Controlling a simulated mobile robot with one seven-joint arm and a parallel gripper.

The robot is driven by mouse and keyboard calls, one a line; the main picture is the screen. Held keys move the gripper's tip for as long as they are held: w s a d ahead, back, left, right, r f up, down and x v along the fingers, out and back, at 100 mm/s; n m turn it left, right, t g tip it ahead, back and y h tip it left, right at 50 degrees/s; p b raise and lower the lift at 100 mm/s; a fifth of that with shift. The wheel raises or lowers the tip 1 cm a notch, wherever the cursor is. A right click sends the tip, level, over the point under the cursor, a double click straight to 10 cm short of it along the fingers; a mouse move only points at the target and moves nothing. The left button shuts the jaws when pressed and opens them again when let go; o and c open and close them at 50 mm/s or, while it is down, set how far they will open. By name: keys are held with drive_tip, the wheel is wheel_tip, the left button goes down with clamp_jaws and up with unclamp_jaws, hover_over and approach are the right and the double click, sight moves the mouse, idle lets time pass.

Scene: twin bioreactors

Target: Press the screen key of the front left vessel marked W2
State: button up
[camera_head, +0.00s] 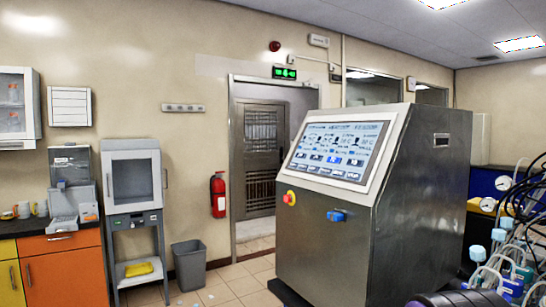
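A large steel control cabinet (330,245) stands right of the middle, with a tilted touch screen (338,145) on its upper front. The screen is lit and shows small drawings and figures above rows of blue and white keys (334,160). The lettering is too small to read, so I cannot tell which key is marked W2. Below the screen are a red and yellow emergency button (290,198) and a blue switch (336,216). My gripper does not show in this view. Nothing covers the screen.
Blue-capped bottles with tubes (478,254) and gauges (488,205) crowd the right side. Dark rounded parts show at the bottom right. A grey bin (189,266), a white cabinet on a stand (132,180) and an orange counter (64,272) stand left.

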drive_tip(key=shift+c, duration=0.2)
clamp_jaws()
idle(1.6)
